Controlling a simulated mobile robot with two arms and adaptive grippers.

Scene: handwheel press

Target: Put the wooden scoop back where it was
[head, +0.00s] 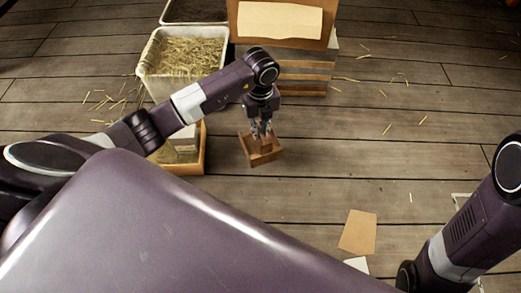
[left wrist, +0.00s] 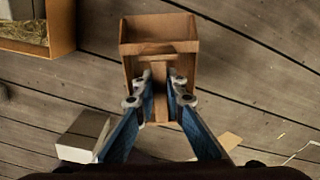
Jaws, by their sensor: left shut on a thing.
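The wooden scoop (head: 265,158) is a small brown box-like scoop, near the middle of the head view. My left gripper (head: 262,132) is above it with its fingers down at its handle. In the left wrist view the left gripper (left wrist: 160,88) is shut on the scoop's narrow middle part, and the scoop's open box end (left wrist: 158,48) points away from the camera. The inside of the box looks empty. I cannot tell whether the scoop touches the plank floor or hangs just above it. My right arm shows at the right edge of the head view, but its gripper is out of view.
A white bin of straw (head: 143,60) stands behind my left arm, with a dark-filled bin (head: 195,10) beyond. A wooden tray (head: 203,160) is left of the scoop. A wooden structure (head: 305,75) stands behind. Brown card (head: 358,232) lies at front right. Floor right is mostly clear.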

